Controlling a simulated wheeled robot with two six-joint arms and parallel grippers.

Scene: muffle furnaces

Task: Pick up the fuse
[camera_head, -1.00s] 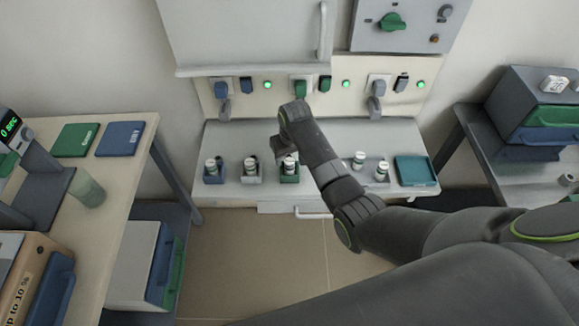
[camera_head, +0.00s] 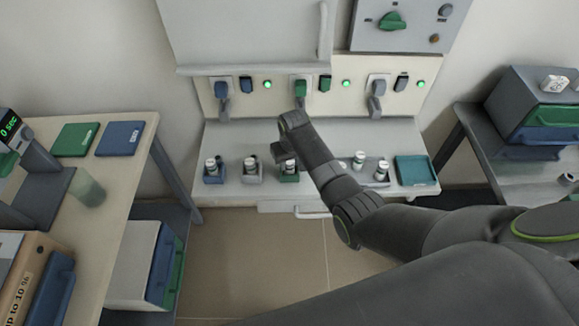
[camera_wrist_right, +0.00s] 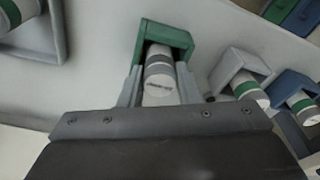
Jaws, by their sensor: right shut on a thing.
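The fuse is a white cylinder with dark bands. In the head view, the fuse (camera_head: 289,167) stands in a green holder (camera_head: 289,178) on the bench, partly covered by my right gripper (camera_head: 284,155). In the right wrist view, the fuse (camera_wrist_right: 160,78) sits between the two grey fingers of my right gripper (camera_wrist_right: 160,92), which are shut on it. Its far end is inside the green holder (camera_wrist_right: 168,36). My left gripper is not in view.
A grey holder (camera_head: 251,179) and a blue holder (camera_head: 213,179), each with a fuse, stand to the left. Loose fuses (camera_head: 382,171) and a teal tray (camera_head: 416,170) are to the right. The furnace panel with sockets (camera_head: 301,89) rises behind.

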